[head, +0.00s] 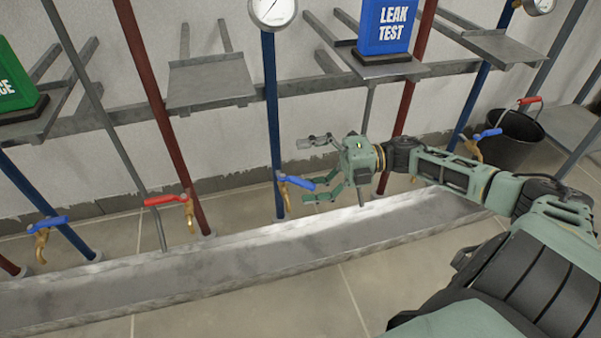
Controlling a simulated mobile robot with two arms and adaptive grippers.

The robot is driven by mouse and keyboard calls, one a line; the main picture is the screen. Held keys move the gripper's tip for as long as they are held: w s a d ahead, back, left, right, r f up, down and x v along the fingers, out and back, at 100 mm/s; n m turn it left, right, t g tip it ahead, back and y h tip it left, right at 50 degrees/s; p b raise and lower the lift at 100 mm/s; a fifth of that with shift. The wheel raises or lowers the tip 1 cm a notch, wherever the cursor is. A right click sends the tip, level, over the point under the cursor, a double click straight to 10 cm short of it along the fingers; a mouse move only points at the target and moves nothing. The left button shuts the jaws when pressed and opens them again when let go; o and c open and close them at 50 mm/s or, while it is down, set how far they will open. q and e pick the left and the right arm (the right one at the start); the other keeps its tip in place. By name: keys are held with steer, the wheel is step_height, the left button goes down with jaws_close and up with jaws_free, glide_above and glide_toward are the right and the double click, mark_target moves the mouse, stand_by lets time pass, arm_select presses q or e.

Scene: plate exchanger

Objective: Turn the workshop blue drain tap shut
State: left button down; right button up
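Blue-handled brass taps sit on blue pipes at the left (47,222), in the middle (297,182) and at the right (487,134). No workshop label is legible, so I cannot tell which is the workshop tap. The middle tap's lever points right, across its blue pipe (272,110). My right gripper (309,168) reaches in from the right with its fingers spread apart and nothing between them. Its lower finger is close to the middle lever's free end; I cannot tell whether they touch. My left gripper is not in view.
Red-handled taps (167,199) sit between the blue ones on red pipes. A long grey metal trough (200,265) runs below. Grey shelves (210,82) stick out above; one holds the blue "LEAK TEST" container (384,27). A dark bucket (512,140) is at the right.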

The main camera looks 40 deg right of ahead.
steer(key=shift+r, duration=0.95)
steer(key=shift+c, duration=0.4)
steer(key=shift+s+d+f, duration=0.1)
steer(key=shift+d, duration=0.25)
steer(key=shift+c, duration=0.5)
steer(key=shift+w+v, duration=0.2)
steer(key=shift+v, duration=1.65)
steer(key=shift+c, duration=1.1)
steer(key=shift+s+d, duration=0.3)
steer(key=shift+d, duration=0.15)
steer(key=c, duration=0.6)
steer(key=shift+s+d, duration=0.25)
steer(key=shift+d, duration=0.05)
steer(key=shift+c, duration=1.1)
steer(key=shift+s+d+f, duration=0.15)
steer(key=shift+s+d, duration=0.1)
steer(key=shift+d, duration=0.45)
steer(key=shift+s+d+f, duration=0.2)
steer(key=shift+s+d, duration=0.05)
steer(key=shift+d, duration=0.45)
